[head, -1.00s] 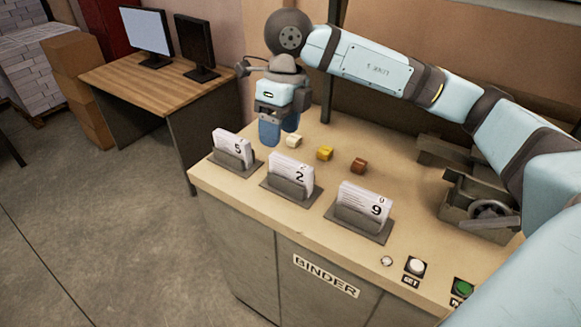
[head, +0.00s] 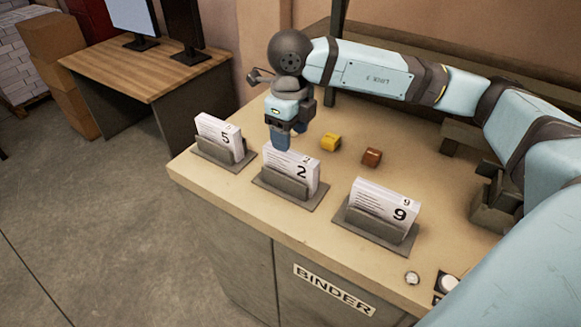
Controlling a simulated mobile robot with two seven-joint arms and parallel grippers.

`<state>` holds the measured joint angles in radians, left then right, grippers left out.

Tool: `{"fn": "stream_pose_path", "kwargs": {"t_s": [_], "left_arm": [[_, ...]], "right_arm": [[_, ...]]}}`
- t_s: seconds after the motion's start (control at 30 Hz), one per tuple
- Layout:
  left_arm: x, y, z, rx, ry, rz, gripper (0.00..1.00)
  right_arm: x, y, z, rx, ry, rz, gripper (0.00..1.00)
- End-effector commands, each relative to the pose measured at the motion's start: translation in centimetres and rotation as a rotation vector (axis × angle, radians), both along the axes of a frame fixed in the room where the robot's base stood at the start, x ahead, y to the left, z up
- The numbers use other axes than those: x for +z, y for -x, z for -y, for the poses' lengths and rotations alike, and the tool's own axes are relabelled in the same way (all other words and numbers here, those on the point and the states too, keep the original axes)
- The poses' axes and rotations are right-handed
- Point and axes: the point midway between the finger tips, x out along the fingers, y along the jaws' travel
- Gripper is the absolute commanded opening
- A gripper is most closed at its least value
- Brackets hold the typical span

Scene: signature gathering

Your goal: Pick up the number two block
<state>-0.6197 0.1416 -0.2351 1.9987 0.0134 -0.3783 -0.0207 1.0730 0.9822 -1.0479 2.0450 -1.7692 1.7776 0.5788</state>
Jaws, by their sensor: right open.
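The number two block (head: 290,167), a white stack of sheets marked 2, stands in a grey holder (head: 283,186) in the middle of a row on the binder's top. My right gripper (head: 281,141) is open, with its blue fingers pointing down just behind and above the left part of this block. I cannot tell whether the fingers touch it. My left gripper is not in view.
The number five block (head: 219,134) stands to the left and the number nine block (head: 384,206) to the right, each in a holder. A yellow cube (head: 330,142) and a brown cube (head: 372,157) lie behind the row. A button (head: 449,283) is at the front right.

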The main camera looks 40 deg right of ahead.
Motion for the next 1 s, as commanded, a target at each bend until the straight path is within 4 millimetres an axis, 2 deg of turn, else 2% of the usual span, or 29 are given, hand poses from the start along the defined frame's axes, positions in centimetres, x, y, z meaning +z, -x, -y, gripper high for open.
{"fn": "stream_pose_path", "kwargs": {"t_s": [0.27, 0.53, 0.83, 1.0], "left_arm": [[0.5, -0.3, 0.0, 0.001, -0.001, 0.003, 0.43], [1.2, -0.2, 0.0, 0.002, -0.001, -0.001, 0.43], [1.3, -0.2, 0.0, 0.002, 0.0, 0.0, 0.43], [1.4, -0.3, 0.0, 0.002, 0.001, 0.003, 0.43]], "right_arm": [[-2.2, 0.0, 0.0, 0.0, 0.0, -0.003, 0.62], [-6.0, 0.0, 0.1, 0.001, 0.0, -0.003, 0.62], [-6.6, 0.0, 0.1, 0.001, 0.0, 0.001, 0.62], [-6.6, 0.0, 0.1, 0.001, 0.0, 0.0, 0.23]]}}
